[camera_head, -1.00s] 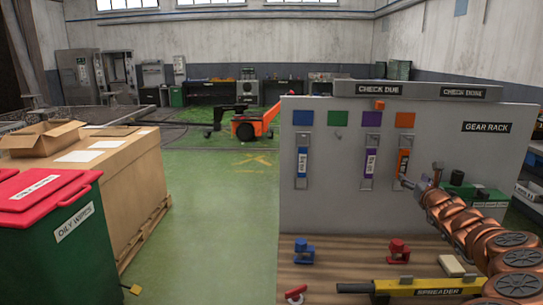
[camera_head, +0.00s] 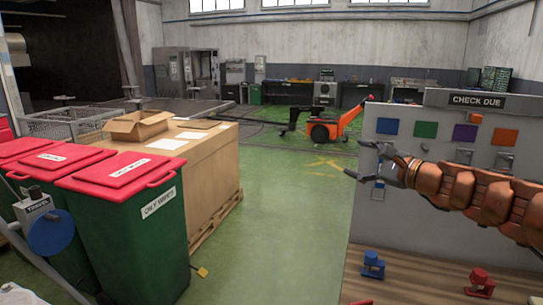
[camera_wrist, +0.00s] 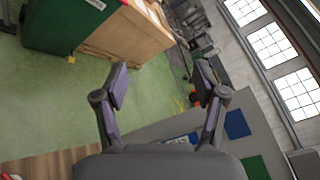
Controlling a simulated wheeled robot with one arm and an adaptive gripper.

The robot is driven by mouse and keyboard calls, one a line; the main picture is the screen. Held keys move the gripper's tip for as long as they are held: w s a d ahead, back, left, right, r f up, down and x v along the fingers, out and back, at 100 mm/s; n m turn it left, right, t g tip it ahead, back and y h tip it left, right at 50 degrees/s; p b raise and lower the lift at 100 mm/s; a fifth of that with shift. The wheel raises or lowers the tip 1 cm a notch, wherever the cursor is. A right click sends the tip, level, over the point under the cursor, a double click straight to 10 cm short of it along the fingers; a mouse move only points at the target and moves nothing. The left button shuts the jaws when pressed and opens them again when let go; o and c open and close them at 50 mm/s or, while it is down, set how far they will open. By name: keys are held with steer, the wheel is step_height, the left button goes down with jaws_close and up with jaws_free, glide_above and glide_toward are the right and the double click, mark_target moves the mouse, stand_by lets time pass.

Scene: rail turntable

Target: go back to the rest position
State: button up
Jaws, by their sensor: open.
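My gripper (camera_head: 355,158) is open and empty, at the end of my copper-coloured arm, which reaches in from the right. It is in front of the left edge of the grey rack board (camera_head: 420,215). In the wrist view my gripper (camera_wrist: 162,75) has its two fingers spread with nothing between them. The board carries a blue square (camera_head: 387,126), a green square (camera_head: 426,129), a purple square (camera_head: 465,132) and an orange square (camera_head: 503,136). My arm hides much of the hanging places below them.
A blue clamp-like piece (camera_head: 373,263) and a red one (camera_head: 480,280) stand on the wooden bench (camera_head: 410,280). Red-lidded green bins (camera_head: 140,235) and a large carton on a pallet (camera_head: 215,170) stand at left. Green floor (camera_head: 285,230) is clear between.

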steer(key=s+a+f+n+g+y, duration=0.1)
steer(key=s+a+f+n+g, duration=0.1)
steer(key=s+a+n+g, duration=0.25)
steer(key=s+a+f+n+g, duration=0.1)
steer(key=s+a+f+n, duration=0.15)
steer(key=s+a, duration=0.4)
steer(key=s+a+f+n+g+h, duration=0.2)
steer(key=s+a+f+n+g, duration=0.3)
steer(key=s+a+f, duration=0.4)
steer(key=s+d+f+n+g+h, duration=0.1)
steer(key=s+d+f+n+h, duration=0.1)
steer(key=s, duration=0.6)
steer(key=s+d+f+n+g+h, duration=0.1)
steer(key=s+d+f+g+h, duration=0.1)
steer(key=s+d+f+h, duration=0.2)
steer(key=s+d+f+n+g+h+p, duration=0.1)
steer(key=s+d+f+n+g+h, duration=0.1)
steer(key=s+d+f, duration=0.4)
steer(key=s+d+h, duration=0.1)
steer(key=s+d, duration=0.3)
steer(key=s, duration=0.2)
steer(key=shift+s+d+n, duration=0.2)
steer(key=shift+d+n, duration=0.1)
